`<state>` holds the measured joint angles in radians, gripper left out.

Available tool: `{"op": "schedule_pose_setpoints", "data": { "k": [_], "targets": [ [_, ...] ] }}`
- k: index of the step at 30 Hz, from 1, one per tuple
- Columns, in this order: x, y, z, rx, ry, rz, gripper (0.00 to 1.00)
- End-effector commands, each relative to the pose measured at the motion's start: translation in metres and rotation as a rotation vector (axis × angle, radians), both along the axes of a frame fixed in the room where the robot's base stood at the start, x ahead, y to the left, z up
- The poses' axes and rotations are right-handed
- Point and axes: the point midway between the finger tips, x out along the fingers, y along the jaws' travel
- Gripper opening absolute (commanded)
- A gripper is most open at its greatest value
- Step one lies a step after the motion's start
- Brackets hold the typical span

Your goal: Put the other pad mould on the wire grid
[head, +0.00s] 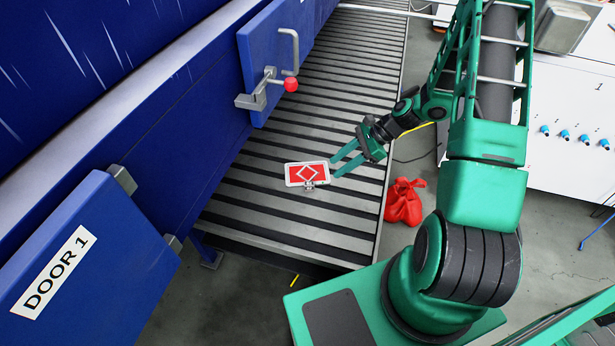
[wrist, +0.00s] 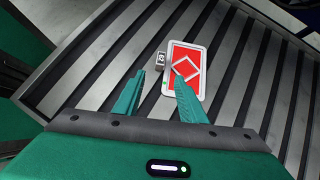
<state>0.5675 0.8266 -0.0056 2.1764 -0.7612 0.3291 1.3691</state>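A flat red plate with a white border and a white diamond (head: 307,173), which I take for the pad mould, lies on the slatted grey bed. It also shows in the wrist view (wrist: 190,58). A small grey block with dark marks (wrist: 160,60) sits at its edge. My gripper (head: 333,167) is open beside the plate. In the wrist view the fingers (wrist: 159,76) are apart, with the small block just beyond and between the tips. The right finger covers a lower part of the plate; I cannot tell whether they touch. I cannot make out a wire grid.
The slatted bed (head: 340,75) is otherwise bare. A blue wall with an open-standing panel marked DOOR 1 (head: 85,262) and a latched blue panel with a red knob (head: 291,85) borders it at left. A red bag (head: 404,202) lies on the floor at right. A white cabinet (head: 575,130) stands behind.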

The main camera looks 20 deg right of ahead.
Motion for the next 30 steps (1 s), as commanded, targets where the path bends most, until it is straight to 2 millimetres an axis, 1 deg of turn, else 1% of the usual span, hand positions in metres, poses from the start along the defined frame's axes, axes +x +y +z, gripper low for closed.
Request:
{"op": "schedule_pose_setpoints", "data": {
  "k": [1,5,12,15,23,30],
  "targets": [
    [0.001,0.001,-0.004,0.016,0.008,-0.018,0.38],
    [0.005,0.008,-0.012,0.037,0.017,-0.04,0.38],
    [0.01,0.032,-0.036,0.036,0.02,-0.039,0.38],
    [0.012,0.039,-0.044,0.036,0.018,-0.04,0.38],
    [0.013,0.049,-0.051,0.035,0.018,-0.04,0.38],
    [0.016,0.074,-0.072,0.035,0.018,-0.039,0.38]
  ]
}}
